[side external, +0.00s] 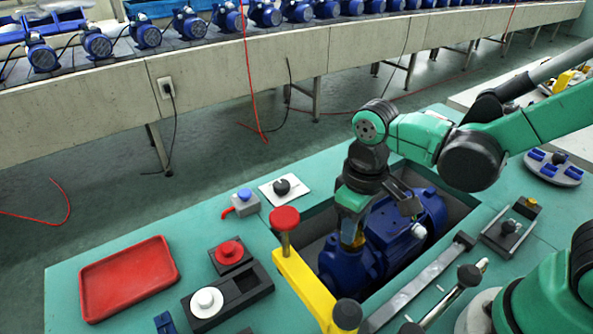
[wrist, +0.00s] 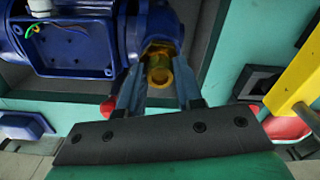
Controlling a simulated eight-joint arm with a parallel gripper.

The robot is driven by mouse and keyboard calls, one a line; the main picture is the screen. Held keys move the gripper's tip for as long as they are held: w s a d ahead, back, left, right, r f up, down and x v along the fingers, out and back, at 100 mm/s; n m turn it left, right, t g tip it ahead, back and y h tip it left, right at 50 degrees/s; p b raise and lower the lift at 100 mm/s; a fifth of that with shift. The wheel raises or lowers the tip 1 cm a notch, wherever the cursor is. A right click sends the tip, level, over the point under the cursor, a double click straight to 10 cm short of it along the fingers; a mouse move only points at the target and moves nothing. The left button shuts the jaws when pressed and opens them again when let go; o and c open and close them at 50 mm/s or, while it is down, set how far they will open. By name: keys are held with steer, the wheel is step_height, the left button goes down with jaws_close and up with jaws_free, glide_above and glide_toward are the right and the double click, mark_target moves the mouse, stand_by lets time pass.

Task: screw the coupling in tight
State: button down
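The brass coupling (wrist: 159,72) sits at the port on the end of the blue pump (wrist: 75,45). The pump (side external: 415,215) lies in the recess of the green bench. My gripper (wrist: 160,78) points down over the port, with one finger on each side of the coupling. The fingertips appear to press against its sides. In the side view my gripper (side external: 353,240) is low over the pump's near end, and a bit of brass shows at its tips. The coupling's thread and its seat are hidden, so I cannot tell how deep it sits.
A yellow bracket (side external: 303,286) with a red knob stands close left of my gripper. A red tray (side external: 128,277), a dark block with a white knob (side external: 207,301) and a metal bar (side external: 420,285) lie around the recess. The bench between tray and bracket is partly clear.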

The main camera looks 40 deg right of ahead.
steer(key=m, duration=0.7)
steer(key=m, duration=0.7)
steer(key=m, duration=0.7)
steer(key=shift+f, duration=0.1)
